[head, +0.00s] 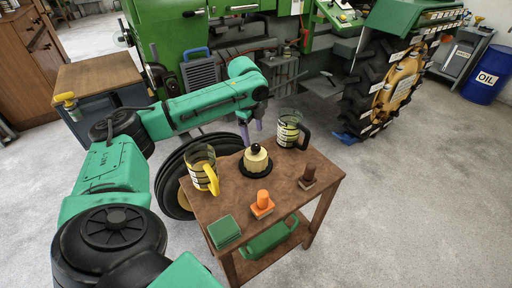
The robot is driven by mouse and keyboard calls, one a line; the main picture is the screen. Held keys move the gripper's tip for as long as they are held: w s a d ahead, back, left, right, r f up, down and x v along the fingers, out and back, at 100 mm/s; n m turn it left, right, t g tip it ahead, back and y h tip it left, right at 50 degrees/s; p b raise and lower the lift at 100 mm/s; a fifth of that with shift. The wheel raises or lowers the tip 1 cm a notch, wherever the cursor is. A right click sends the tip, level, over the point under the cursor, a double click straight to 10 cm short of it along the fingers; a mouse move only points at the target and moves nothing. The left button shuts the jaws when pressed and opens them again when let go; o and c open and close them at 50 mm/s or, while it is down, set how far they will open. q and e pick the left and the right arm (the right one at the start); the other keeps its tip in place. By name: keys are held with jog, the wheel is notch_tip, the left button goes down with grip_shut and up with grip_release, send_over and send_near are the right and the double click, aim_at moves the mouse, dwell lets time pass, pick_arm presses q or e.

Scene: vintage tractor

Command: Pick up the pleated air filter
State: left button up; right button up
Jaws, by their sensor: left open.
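A cream, round, ridged piece with a black top (256,158) stands upright on a black round base in the middle of the small brown table (225,206). It looks like the pleated air filter, though its pleats are too small to make out clearly. My left gripper (250,131) is open and empty, pointing down just behind and above this piece, apart from it. My right gripper is not in view.
A clear jug with a yellow handle (202,168) stands left of the filter, and one with a black handle (288,130) behind right. An orange piece (262,203), a brown piece (308,177) and a green box (224,231) sit nearer the front. A tractor wheel (380,95) stands behind.

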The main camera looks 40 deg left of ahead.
aim_at(255, 145)
pick_arm(q)
jog(key=f, duration=0.1)
jog(key=w+a+f, duration=0.1)
jog(key=f, duration=0.1)
jog(key=shift+w+f, duration=0.2)
jog(key=f, duration=0.3)
jog(key=shift+w, duration=0.25)
jog(key=shift+f+p, duration=0.3)
jog(key=shift+w+f, duration=0.1)
jog(key=shift+f, duration=0.05)
jog(key=c, duration=0.3)
grip_shut()
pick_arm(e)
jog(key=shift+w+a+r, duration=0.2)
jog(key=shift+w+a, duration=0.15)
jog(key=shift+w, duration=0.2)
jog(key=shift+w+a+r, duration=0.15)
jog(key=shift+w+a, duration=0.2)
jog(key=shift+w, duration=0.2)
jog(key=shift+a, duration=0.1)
